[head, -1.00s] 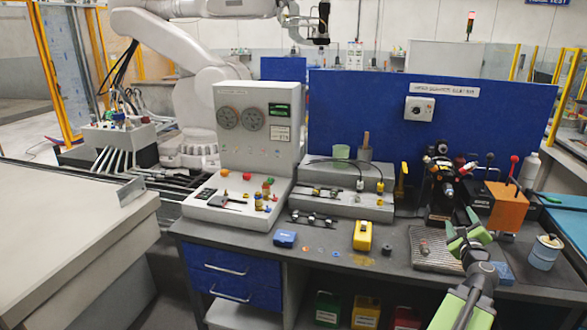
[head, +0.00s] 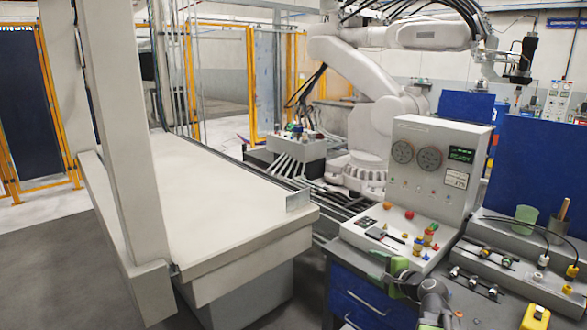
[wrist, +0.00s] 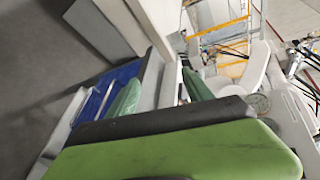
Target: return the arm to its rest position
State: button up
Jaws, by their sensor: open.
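My gripper (head: 390,268) is green and sits low in the head view, in front of the left end of the workbench and its control panel (head: 382,234). My dark grey wrist is behind it at the lower edge. In the wrist view my gripper (wrist: 162,88) shows two green fingers set apart with nothing between them. The blue drawers (wrist: 100,92) of the bench lie beyond the fingers, tilted in that view. A broad green part of mine fills the bottom of the wrist view.
A pale table (head: 210,205) stands to the left, with a post at its near end. Grey floor (head: 65,270) is open at the lower left. A large white robot arm (head: 370,85) stands behind the bench. A yellow box (head: 535,318) is at the lower right.

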jog(key=s+a+f+n+g, duration=0.2)
jog(key=a+f+n+g, duration=0.15)
jog(key=a, duration=0.35)
jog(key=s+a+f+n+g+y, duration=0.1)
jog(key=s+a+f+n+g, duration=0.2)
jog(key=a, duration=0.4)
jog(key=s+a+f+n+g, duration=0.25)
jog(key=a+n, duration=0.25)
jog(key=a, duration=0.3)
jog(key=s+d+f+n+g+h, duration=0.4)
jog(key=s+d, duration=0.3)
jog(key=s, duration=0.3)
jog(key=shift+d+f+n+h+p, duration=0.15)
jog(key=shift+f+n+h+p, duration=0.35)
jog(key=shift+f+n, duration=0.2)
jog(key=shift+s, duration=0.1)
jog(key=shift+c, duration=0.2)
